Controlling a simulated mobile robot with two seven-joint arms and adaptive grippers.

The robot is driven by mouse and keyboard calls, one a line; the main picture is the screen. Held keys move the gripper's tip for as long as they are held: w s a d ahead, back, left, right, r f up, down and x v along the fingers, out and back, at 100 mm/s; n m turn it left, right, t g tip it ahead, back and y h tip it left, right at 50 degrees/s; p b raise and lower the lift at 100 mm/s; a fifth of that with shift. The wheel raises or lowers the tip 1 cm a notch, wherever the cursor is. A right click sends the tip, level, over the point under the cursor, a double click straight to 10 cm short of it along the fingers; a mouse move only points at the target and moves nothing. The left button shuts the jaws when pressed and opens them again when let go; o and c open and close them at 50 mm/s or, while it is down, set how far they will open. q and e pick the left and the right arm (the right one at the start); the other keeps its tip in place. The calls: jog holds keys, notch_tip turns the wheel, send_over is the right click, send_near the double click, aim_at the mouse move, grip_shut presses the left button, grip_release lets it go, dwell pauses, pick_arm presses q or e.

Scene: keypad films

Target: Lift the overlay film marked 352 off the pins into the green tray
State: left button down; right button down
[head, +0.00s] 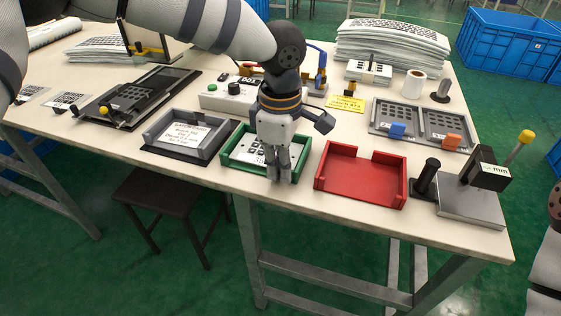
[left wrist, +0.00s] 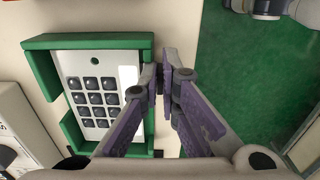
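A white film with dark square keys (head: 250,152) lies inside the green tray (head: 228,158). Part of its number is hidden by the fingers; I cannot read it whole. In the left wrist view the film (left wrist: 85,68) lies within the walls of the green tray (left wrist: 88,40), with a bright white patch by the fingers. My left gripper (head: 278,178) points down at the tray's front side. My right gripper is out of view.
A grey tray (head: 160,146) stands to the left and a red tray (head: 340,178) to the right. A black keypad board (head: 133,98) lies farther left. A metal block with a black post (head: 470,203) stands at the right edge. The table's front edge is close.

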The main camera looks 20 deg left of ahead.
pick_arm(q)
jog(key=shift+f, duration=0.35)
dwell(0.4)
jog(key=c, duration=1.7)
grip_release()
jog(key=shift+r, duration=0.1)
notch_tip(320, 180, up, 12)
jog(key=shift+f, duration=0.1)
